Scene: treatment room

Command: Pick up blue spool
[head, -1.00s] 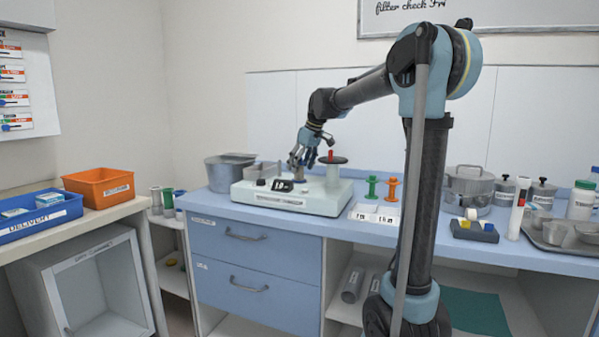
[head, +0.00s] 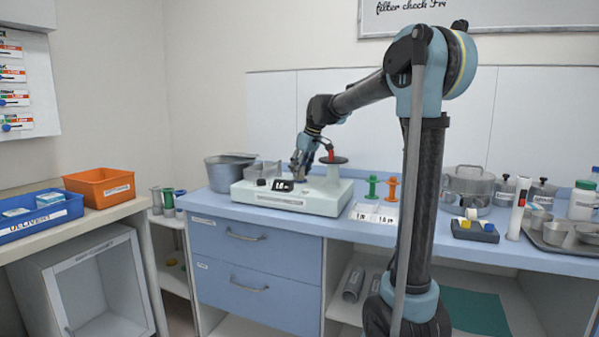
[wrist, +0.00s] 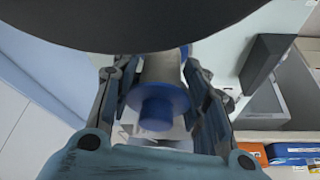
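The blue spool (wrist: 160,105) shows in the middle of the wrist view, with a blue end and a grey barrel. It sits between the two fingers of my gripper (wrist: 162,98), one on each side. A small gap shows on the left, so the fingers look open around it. The spool is hidden behind the gripper there.
A large dark rounded shape (wrist: 150,20) fills the top of the wrist view, very near. Green (head: 372,187) and orange (head: 391,188) spools stand on the right. Orange (head: 98,187) and blue (head: 40,216) bins are far left.

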